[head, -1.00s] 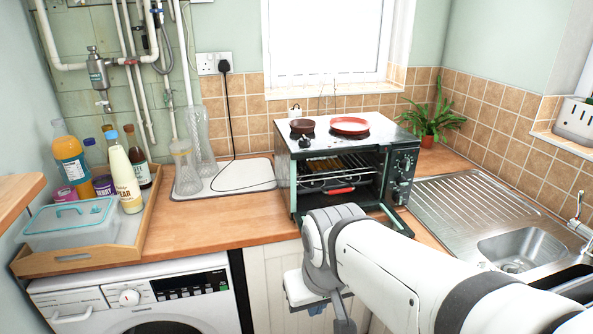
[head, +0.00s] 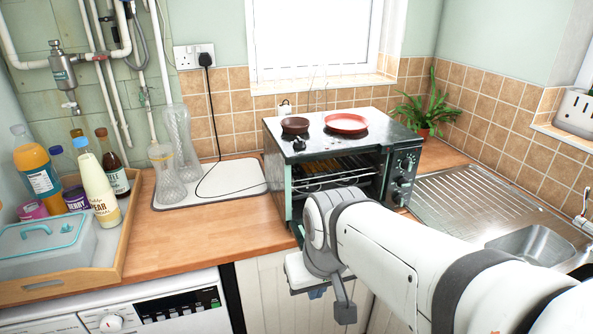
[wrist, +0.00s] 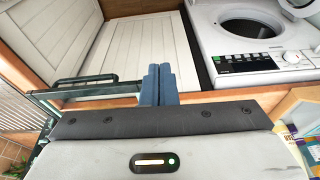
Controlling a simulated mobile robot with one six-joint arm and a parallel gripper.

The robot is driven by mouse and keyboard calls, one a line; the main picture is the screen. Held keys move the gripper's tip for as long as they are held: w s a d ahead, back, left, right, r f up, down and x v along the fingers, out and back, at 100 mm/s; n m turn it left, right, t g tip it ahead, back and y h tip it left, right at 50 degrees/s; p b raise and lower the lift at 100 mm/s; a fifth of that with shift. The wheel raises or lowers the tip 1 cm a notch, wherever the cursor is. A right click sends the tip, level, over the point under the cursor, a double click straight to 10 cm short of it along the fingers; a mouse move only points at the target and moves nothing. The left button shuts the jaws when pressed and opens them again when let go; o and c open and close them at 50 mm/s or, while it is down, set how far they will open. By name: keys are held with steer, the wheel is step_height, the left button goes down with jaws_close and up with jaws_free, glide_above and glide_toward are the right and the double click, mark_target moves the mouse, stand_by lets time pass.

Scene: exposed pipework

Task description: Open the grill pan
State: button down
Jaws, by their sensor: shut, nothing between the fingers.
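The small oven (head: 345,160) stands on the worktop, with wire racks (head: 335,175) inside. Its front is open, and the lowered door is mostly hidden behind my arm. No separate thing is clearly a grill pan. A small dark red pan (head: 295,125) and a larger red pan (head: 346,123) sit on the oven's top. In the wrist view a dark green door frame with a handle bar (wrist: 85,88) reaches in from the left. My gripper (wrist: 158,84) is shut and empty, its blue fingers together, just right of that frame's end. Whether they touch is unclear. It is mostly hidden in the head view.
A tray (head: 120,262) with bottles and a lidded box stands at the left. A white board (head: 225,180) with glass vases lies beside the oven. The washing machine (head: 150,310) is below. The sink (head: 530,245) is at the right. A plant (head: 428,112) stands behind.

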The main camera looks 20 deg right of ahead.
steer(key=w+d+r+t+b, duration=0.1)
steer(key=w+d+t+b, duration=0.2)
steer(key=w+d+b, duration=0.9)
steer(key=w+d+t+b, duration=0.3)
steer(key=w+d+b, duration=0.55)
steer(key=w, duration=0.75)
steer(key=b+x, duration=0.1)
steer(key=x, duration=0.8)
steer(key=shift+w+a+f, duration=0.15)
steer(key=shift+w, duration=0.05)
steer(key=shift+a, duration=0.1)
steer(key=shift+s, duration=0.1)
steer(key=shift+s+f+b, duration=0.1)
steer(key=shift+s+b, duration=0.1)
steer(key=shift+b, duration=0.1)
steer(key=s+b, duration=0.2)
steer(key=s, duration=0.5)
steer(key=s+b, duration=0.3)
steer(key=s, duration=0.4)
steer(key=s+b, duration=0.3)
steer(key=s, duration=0.4)
steer(key=shift+s+d, duration=0.1)
steer(key=shift+d, duration=0.2)
